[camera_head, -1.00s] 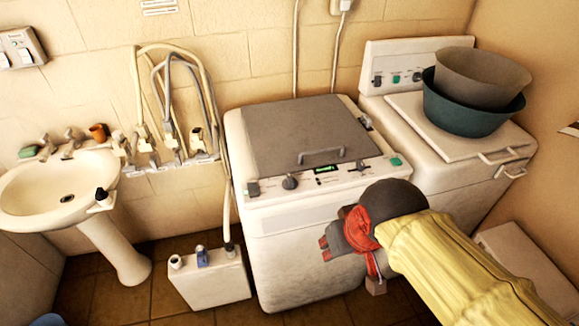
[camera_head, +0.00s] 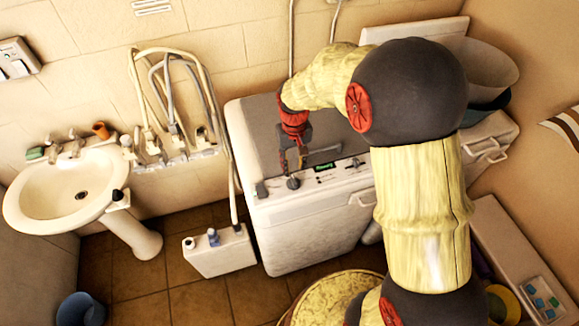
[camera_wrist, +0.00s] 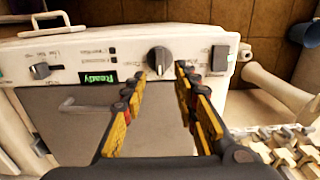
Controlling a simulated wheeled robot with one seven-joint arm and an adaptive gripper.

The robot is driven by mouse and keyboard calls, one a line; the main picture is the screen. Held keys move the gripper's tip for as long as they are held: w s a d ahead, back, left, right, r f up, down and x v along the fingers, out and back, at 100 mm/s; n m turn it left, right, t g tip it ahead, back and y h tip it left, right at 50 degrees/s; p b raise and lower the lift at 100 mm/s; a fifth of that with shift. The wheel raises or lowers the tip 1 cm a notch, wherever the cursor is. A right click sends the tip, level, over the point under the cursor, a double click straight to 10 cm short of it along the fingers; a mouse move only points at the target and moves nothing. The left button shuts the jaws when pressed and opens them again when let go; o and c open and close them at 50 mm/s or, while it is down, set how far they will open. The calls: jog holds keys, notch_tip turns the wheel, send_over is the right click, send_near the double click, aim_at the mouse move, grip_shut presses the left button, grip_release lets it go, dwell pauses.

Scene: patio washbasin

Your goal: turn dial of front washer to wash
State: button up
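The front washer (camera_head: 312,235) is a white top-loader with a grey lid (camera_head: 255,130) and a control panel along its front edge. Its dark round dial (camera_head: 293,183) sits left of a lit green display; the wrist view shows the dial (camera_wrist: 159,60) beside the display (camera_wrist: 98,80), which reads "Ready". My gripper (camera_head: 291,168) points down over the panel at the dial. In the wrist view my gripper (camera_wrist: 164,70) is open, its fingertips on either side of the dial. I cannot tell whether they touch it. The dial's marking is not readable.
A second washer (camera_head: 490,140) bearing bowls (camera_head: 485,62) stands behind at right, partly hidden by my arm. A sink (camera_head: 65,190), a white canister (camera_head: 222,254) and a blue bucket (camera_head: 80,310) are at left.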

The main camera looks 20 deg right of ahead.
aim_at(293, 178)
notch_tip(293, 178, down, 7)
jog(key=shift+w+f, duration=0.1)
jog(key=shift+f, duration=0.05)
dwell(0.4)
jog(key=c, duration=0.3)
jog(key=c, duration=0.4)
grip_shut()
